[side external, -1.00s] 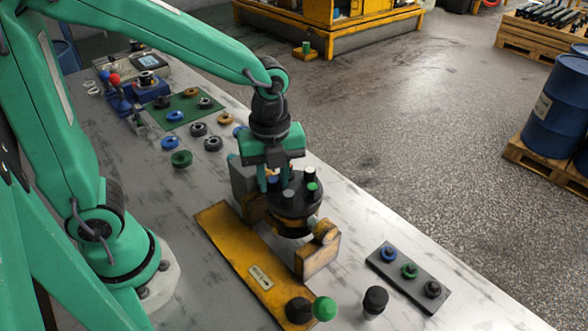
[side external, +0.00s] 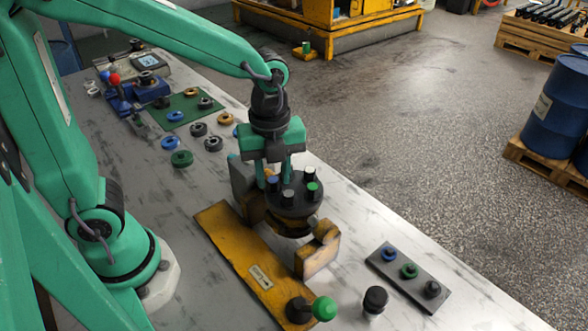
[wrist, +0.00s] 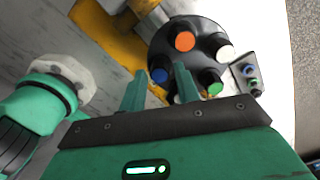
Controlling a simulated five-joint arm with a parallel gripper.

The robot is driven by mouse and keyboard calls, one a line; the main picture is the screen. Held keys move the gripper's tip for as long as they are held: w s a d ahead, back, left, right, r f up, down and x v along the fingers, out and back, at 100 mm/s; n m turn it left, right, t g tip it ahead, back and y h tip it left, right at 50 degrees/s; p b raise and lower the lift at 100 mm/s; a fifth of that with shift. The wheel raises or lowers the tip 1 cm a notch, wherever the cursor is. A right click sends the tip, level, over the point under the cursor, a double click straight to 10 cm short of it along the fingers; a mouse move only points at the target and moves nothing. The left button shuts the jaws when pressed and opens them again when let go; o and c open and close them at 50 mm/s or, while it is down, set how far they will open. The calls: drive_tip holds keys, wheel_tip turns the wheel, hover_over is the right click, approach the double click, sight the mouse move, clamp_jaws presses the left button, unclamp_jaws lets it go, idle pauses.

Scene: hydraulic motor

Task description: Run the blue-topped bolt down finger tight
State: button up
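The blue-topped bolt (side external: 273,182) stands in the dark round motor cover (side external: 294,204), which is held in the yellow fixture (side external: 318,255). In the wrist view the blue top (wrist: 160,76) shows between and just beyond the finger tips. I cannot tell how deep the bolt sits.
Other bolts on the cover have green (side external: 312,187), white (side external: 309,172) and orange (wrist: 184,41) tops. A green-knobbed handle (side external: 323,308) and a black knob (side external: 375,299) stand in front. A dark strip (side external: 408,279) holds several coloured parts at right. Loose rings (side external: 182,158) lie behind.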

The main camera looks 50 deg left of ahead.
sight(273, 179)
drive_tip(key=shift+r, duration=3.4)
drive_tip(key=s+a+r+n+t, duration=0.1)
drive_tip(key=s+a+n+t, duration=0.1)
drive_tip(key=n, duration=0.9)
drive_tip(key=s+a+n+t, duration=0.3)
drive_tip(key=s+a+n, duration=0.2)
drive_tip(key=n, duration=0.7)
drive_tip(key=shift+a+r+t, duration=0.3)
drive_tip(key=shift+a+r, duration=0.1)
drive_tip(key=shift+a, duration=0.45)
